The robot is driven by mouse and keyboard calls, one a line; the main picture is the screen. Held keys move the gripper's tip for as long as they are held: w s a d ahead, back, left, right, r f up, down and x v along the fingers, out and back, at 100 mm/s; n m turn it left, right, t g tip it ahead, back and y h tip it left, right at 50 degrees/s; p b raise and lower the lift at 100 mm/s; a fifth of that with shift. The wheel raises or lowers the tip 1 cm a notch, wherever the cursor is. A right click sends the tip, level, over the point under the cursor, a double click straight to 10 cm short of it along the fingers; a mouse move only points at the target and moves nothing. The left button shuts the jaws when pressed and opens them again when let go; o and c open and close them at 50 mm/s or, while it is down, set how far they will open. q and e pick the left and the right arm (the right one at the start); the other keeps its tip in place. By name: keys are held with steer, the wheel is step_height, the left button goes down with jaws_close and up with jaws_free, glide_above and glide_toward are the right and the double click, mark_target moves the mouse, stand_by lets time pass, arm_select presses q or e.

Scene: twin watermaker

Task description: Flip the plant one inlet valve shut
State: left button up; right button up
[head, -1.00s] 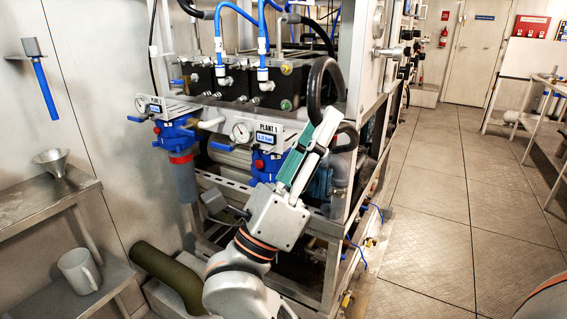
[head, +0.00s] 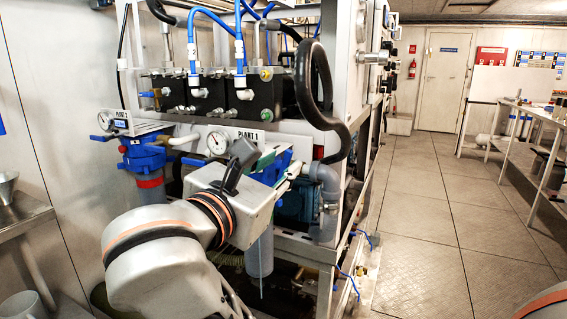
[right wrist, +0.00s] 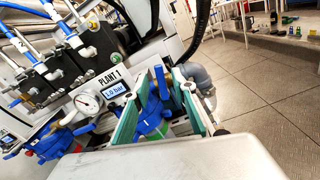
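The plant one unit carries a PLANT 1 label (head: 248,136) with a gauge (head: 217,143) beside it. A blue lever (head: 194,161) points left below the gauge; it also shows in the right wrist view (right wrist: 84,129). Which blue lever is the inlet valve is not marked. My right gripper (head: 279,168) is at the blue filter head under the label. In the right wrist view its teal fingers (right wrist: 158,110) are apart, with an upright blue part (right wrist: 160,84) and the blue filter head (right wrist: 152,122) between them. Contact cannot be told. My left gripper is not in view.
A second filter (head: 145,165) with its own gauge and blue lever (head: 102,138) stands to the left. A black hose (head: 318,90) loops down just right of the gripper, above a grey pipe elbow (head: 327,190). The floor (head: 430,200) to the right is clear.

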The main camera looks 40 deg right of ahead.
mark_target(286, 160)
steer(key=shift+x, duration=1.9)
